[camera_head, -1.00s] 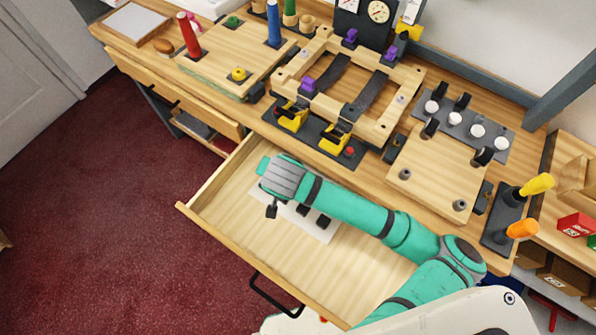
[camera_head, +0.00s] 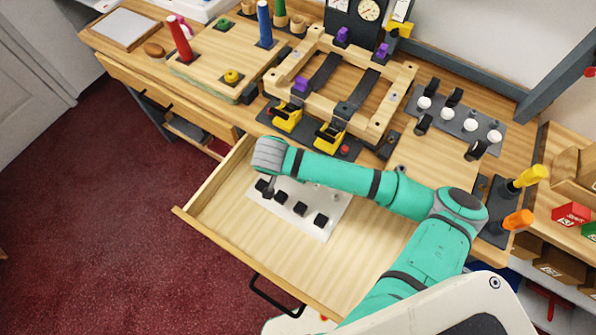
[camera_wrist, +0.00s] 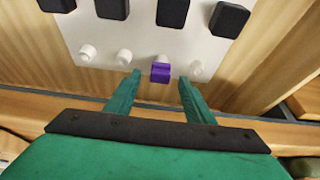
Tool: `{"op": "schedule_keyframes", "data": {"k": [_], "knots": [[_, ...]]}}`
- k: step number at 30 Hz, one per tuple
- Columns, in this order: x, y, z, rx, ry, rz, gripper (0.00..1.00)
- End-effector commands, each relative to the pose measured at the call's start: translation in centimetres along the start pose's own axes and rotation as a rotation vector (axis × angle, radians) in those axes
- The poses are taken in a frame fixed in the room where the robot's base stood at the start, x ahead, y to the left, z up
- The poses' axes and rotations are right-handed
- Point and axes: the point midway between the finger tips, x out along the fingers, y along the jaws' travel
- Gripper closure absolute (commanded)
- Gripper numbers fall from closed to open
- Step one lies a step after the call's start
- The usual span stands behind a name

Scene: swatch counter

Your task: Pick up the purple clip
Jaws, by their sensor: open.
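In the wrist view, a purple clip (camera_wrist: 160,73) sits at the edge of a white plate, in line with a row of white pegs. My gripper (camera_wrist: 160,82) is open, with one green finger to the left of the clip and the other to the right. Gaps show on both sides, and the gripper holds nothing. In the head view, this clip and my fingertips are hidden behind my arm.
The white plate (camera_head: 330,203) lies in the open drawer (camera_head: 226,226) and carries several black blocks and white pegs. The drawer's near part is bare. Yellow clamps (camera_head: 329,137) stand on the counter above the drawer. Screwdrivers (camera_head: 518,220) stand at the right.

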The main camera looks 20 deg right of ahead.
Motion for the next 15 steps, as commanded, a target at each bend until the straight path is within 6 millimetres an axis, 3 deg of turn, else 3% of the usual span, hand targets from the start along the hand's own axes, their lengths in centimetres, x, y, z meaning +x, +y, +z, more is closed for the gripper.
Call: {"op": "schedule_keyframes", "data": {"k": [6, 15], "knots": [[3.0, 0.1, 0.0, -0.002, 0.001, 0.003, 0.52], [3.8, 0.0, 0.0, -0.001, 0.0, 0.0, 0.52]]}}
